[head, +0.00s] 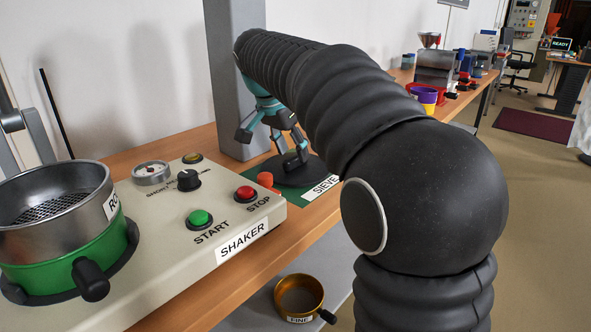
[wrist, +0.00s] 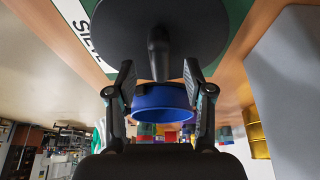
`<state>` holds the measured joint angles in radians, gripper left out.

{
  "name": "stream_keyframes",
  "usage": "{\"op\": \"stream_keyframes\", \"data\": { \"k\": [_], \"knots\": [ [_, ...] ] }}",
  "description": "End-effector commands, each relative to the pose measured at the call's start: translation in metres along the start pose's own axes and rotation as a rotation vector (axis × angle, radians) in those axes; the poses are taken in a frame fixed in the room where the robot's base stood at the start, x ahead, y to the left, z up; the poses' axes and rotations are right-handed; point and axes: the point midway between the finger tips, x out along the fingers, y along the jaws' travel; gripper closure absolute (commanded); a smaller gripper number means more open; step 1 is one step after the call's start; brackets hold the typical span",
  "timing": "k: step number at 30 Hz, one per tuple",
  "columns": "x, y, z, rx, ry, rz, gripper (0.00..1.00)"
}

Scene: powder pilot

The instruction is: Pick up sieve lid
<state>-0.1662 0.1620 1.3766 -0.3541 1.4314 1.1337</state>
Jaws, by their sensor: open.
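The sieve lid is a dark round disc (wrist: 205,35) with a black knob (wrist: 158,55), filling the top of the wrist view. In the head view the lid (head: 313,171) lies on a green mat labelled "SIEVE...", partly hidden by my gripper. My gripper (head: 289,158) points down over the lid. In the wrist view my gripper (wrist: 158,78) is open, with one finger on each side of the knob and a visible gap on both sides. Nothing is held.
The cream shaker (head: 160,250), with a green and steel sieve (head: 60,265) on it, stands left of the mat. A brass pan (head: 299,297) sits on the lower shelf. A blue bowl (wrist: 163,98) shows beyond the lid.

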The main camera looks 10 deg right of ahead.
Motion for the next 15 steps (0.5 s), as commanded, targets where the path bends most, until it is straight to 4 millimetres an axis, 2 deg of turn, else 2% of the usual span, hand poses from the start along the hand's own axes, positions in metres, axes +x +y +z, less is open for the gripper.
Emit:
{"op": "stream_keyframes", "data": {
  "k": [3, 6, 14, 15],
  "knots": [
    [0.017, 0.000, 0.001, 0.001, -0.001, 0.002, 0.48],
    [0.023, 0.000, 0.000, 0.001, 0.000, 0.000, 0.48],
    [0.025, 0.000, 0.000, 0.000, 0.000, 0.000, 0.48],
    [0.025, 0.000, 0.000, 0.000, 0.000, 0.000, 0.55]
  ]
}}
